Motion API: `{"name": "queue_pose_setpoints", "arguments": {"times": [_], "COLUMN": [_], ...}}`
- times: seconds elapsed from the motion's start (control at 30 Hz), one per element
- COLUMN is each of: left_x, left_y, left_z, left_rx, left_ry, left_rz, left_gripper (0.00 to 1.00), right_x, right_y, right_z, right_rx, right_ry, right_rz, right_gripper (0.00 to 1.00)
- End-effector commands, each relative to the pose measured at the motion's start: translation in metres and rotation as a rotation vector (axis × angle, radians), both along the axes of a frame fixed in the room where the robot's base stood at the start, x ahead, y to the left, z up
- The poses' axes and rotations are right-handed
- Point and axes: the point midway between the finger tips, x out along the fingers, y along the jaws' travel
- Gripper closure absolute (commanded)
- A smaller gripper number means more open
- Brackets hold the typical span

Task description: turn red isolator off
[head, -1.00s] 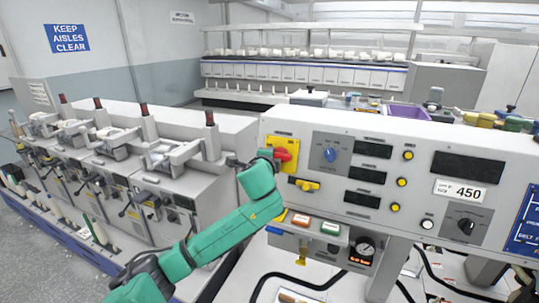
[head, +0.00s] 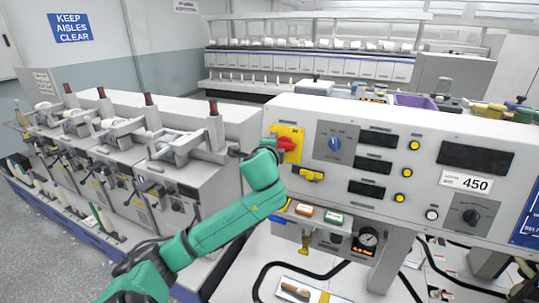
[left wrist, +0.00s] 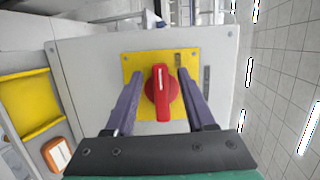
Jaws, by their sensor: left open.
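The red isolator handle (head: 288,143) sits on a yellow plate (head: 296,132) at the left end of the grey control panel. In the left wrist view the red handle (left wrist: 161,92) is upright in the picture, on its yellow plate (left wrist: 147,62). My left gripper (left wrist: 160,73) is open, with one purple finger on each side of the handle. Gaps show between the handle and both fingers. In the head view my left gripper (head: 272,143) is at the panel's left end, and its fingers are mostly hidden. My right gripper is not in view.
A yellow lever (head: 312,175) lies just below the isolator plate. A blue knob (head: 335,143) and a black knob (head: 470,216) are farther right. Below are an orange button (head: 305,210), a green button (head: 334,218) and a gauge (head: 368,237). Grey machines (head: 190,180) stand at left.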

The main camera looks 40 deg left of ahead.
Motion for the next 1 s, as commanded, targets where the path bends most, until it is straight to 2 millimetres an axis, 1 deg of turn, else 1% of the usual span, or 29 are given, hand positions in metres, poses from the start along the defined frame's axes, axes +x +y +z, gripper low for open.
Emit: {"name": "queue_pose_setpoints", "arguments": {"times": [0.03, 0.07, 0.27, 0.3, 0.4, 0.5, 0.63, 1.0], "left_x": [-0.007, -0.013, -0.059, -0.068, -0.087, -0.099, -0.104, -0.104], "left_y": [-0.006, -0.01, -0.041, -0.047, -0.06, -0.068, -0.07, -0.07], "left_z": [-0.002, -0.001, 0.011, 0.015, 0.022, 0.026, 0.029, 0.029], "left_rx": [0.001, 0.003, 0.002, 0.001, -0.002, -0.003, -0.001, -0.001], "left_ry": [0.0, 0.0, -0.002, -0.003, -0.002, -0.001, 0.002, 0.002], "left_rz": [-0.003, -0.005, -0.005, -0.005, -0.004, -0.003, -0.001, -0.001], "left_gripper": [0.45, 0.45, 0.45, 0.45, 0.45, 0.45, 0.45, 0.45], "right_x": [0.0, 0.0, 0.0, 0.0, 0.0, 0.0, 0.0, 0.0], "right_y": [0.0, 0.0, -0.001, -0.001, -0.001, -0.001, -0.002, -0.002], "right_z": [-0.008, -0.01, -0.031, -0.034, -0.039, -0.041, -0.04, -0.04], "right_rx": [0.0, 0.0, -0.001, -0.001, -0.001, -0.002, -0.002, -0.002], "right_ry": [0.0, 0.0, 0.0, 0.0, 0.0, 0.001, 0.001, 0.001], "right_rz": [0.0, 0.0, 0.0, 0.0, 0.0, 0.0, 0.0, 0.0], "right_gripper": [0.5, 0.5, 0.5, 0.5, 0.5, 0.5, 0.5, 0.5]}}
